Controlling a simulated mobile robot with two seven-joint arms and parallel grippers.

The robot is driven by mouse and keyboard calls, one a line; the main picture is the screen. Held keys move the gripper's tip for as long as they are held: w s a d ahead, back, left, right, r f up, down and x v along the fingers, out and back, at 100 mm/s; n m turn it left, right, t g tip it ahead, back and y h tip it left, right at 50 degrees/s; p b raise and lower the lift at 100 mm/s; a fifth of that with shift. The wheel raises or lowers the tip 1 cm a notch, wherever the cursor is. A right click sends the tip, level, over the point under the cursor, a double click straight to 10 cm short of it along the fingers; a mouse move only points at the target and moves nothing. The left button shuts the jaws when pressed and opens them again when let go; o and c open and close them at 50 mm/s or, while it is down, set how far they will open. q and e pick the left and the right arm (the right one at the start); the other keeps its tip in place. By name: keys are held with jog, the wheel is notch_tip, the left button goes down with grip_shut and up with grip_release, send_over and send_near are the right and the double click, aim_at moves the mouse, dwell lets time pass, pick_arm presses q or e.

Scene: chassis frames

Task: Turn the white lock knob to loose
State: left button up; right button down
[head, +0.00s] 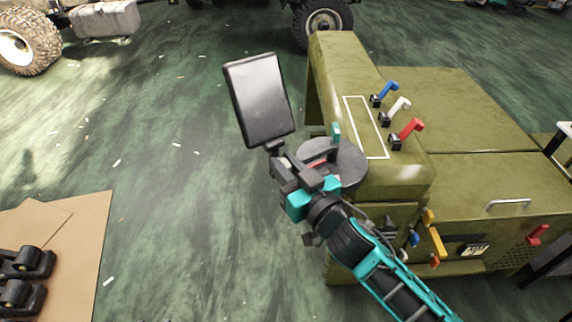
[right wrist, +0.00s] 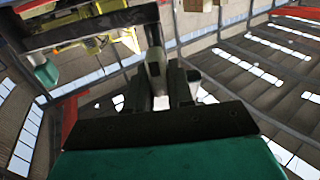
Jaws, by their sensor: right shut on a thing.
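My right gripper (head: 287,170) is beside the grey round disc (head: 347,160) at the left front of an olive machine (head: 430,165). In the right wrist view its dark jaws are shut on a pale rounded piece (right wrist: 154,66); whether this is the white lock knob I cannot tell. In the head view the jaw tips are hard to make out. A black-framed rectangular panel (head: 260,98) stands just beyond the gripper on a short dark stem. A white lever (head: 398,106) stands on the machine top between blue and red levers, apart from the gripper. My left gripper is not in view.
A teal upright piece (head: 336,132) stands at the disc. Blue (head: 386,90) and red (head: 409,130) levers flank the white one. Several small coloured handles (head: 435,240) are on the machine's front. Cardboard with black parts (head: 25,272) lies lower left. The green floor is mostly clear.

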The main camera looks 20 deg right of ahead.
jog(key=shift+n, duration=0.3)
jog(key=shift+a+n+p, duration=0.1)
jog(key=shift+n+p, duration=0.3)
jog(key=shift+n, duration=0.2)
jog(key=n, duration=0.2)
jog(key=shift+a+n+p, duration=0.1)
jog(key=shift+n+p, duration=0.2)
jog(key=shift+p, duration=0.05)
jog(key=shift+s+a+f+n+p, duration=0.1)
jog(key=shift+f+n, duration=0.1)
jog(key=shift+n, duration=2.05)
jog(key=shift+a+f+n+p, duration=0.1)
jog(key=shift+a+f+n, duration=0.05)
jog(key=shift+n, duration=2.15)
jog(key=shift+s+a+f+n+p, duration=0.1)
jog(key=shift+f+n, duration=0.1)
jog(key=shift+n, duration=2.05)
